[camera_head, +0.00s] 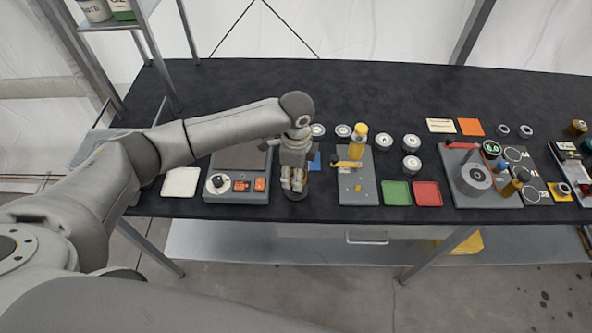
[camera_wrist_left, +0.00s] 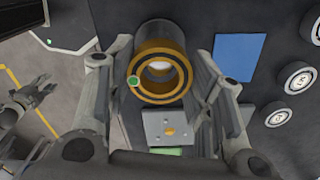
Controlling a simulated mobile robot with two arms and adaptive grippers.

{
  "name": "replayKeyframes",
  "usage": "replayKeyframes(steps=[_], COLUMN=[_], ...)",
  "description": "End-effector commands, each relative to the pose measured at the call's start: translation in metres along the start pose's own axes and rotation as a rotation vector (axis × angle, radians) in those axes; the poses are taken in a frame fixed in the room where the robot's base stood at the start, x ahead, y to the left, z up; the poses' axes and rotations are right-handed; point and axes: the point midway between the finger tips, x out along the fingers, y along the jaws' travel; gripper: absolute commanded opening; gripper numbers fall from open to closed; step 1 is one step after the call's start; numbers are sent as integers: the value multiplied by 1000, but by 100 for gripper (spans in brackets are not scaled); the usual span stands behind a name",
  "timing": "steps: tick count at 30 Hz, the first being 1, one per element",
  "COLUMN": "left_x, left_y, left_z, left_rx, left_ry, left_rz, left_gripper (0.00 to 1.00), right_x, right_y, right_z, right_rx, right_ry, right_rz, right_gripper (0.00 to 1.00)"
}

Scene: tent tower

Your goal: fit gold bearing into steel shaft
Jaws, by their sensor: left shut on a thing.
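My left gripper (camera_head: 294,180) is low over the front edge of the black table, pointing down. In the left wrist view its two fingers stand on either side of a gold ring, the gold bearing (camera_wrist_left: 145,93), and it is shut on it. The bearing's open bore faces the camera. A green dot is on its rim. A grey cylinder, seemingly the steel shaft (camera_wrist_left: 163,31), shows directly behind the bearing; I cannot tell whether they touch or how deep the bearing sits. In the head view the fingers hide both. What seems to be my right gripper (camera_wrist_left: 35,95) shows small in the wrist view.
Left of the gripper is a grey box with a dial (camera_head: 218,184) and a white square (camera_head: 181,182). Right of it stands a grey fixture with a yellow post (camera_head: 359,186), beside green (camera_head: 397,193) and red (camera_head: 427,194) squares. The table's back strip is clear.

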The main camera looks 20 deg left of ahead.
Motion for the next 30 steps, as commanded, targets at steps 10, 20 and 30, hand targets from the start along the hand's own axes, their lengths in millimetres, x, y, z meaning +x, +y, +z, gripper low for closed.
replayKeyframes(steps=[10, 20, 30], left_x=[9, 17, 21], left_y=[0, 0, 0], left_z=[0, 0, 0], left_rx=[0, 0, -1], left_ry=[1, 1, 1], left_rz=[-1, 0, 0], left_gripper=[21, 21, 66], right_x=[3, 6, 7], right_y=[0, 0, 0], right_z=[0, 0, 1], right_rx=[0, 0, 0], right_ry=[0, 0, 0], right_rz=[0, 0, 0], right_gripper=[40, 40, 40])
